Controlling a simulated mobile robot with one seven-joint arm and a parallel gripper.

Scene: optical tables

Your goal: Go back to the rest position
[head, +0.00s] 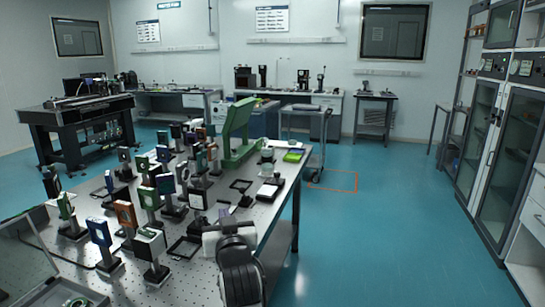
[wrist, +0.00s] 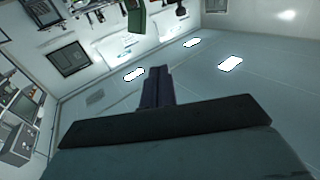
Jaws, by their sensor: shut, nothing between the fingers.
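My gripper (wrist: 158,88) shows in the wrist view with its two dark fingers together and nothing between them. It points at open air, with ceiling lights behind the fingertips. The wrist view is upside down, with the room's equipment along its top edge. In the head view, part of my arm (head: 241,272) reaches over the near right part of the optical table (head: 215,277). The fingertips cannot be made out clearly there.
Several optical mounts stand on the table, including a white-faced one (head: 150,245) left of my arm. A cart (head: 304,112) stands beyond. The blue floor (head: 385,230) to the right is clear, before glass cabinets (head: 512,150).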

